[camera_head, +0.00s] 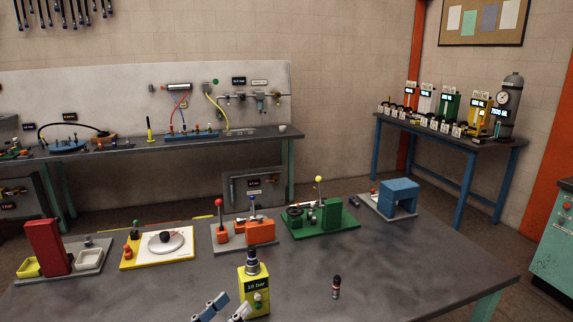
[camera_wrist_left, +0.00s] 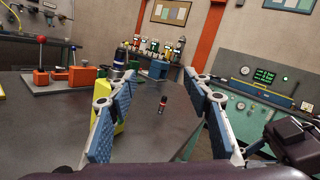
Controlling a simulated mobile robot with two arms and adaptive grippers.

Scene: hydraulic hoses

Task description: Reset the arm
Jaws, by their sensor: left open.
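My left gripper (camera_head: 225,308) shows at the bottom edge of the head view, just in front of the yellow block marked 10 bar (camera_head: 254,291). In the left wrist view its two blue-padded fingers (camera_wrist_left: 161,78) are spread wide with nothing held between them. The same cylinder (camera_head: 336,287) is to the right of the yellow block in the head view. The left finger partly hides the yellow block in the wrist view.
The table's right part is clear. A teal cabinet (camera_head: 553,245) stands at right.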

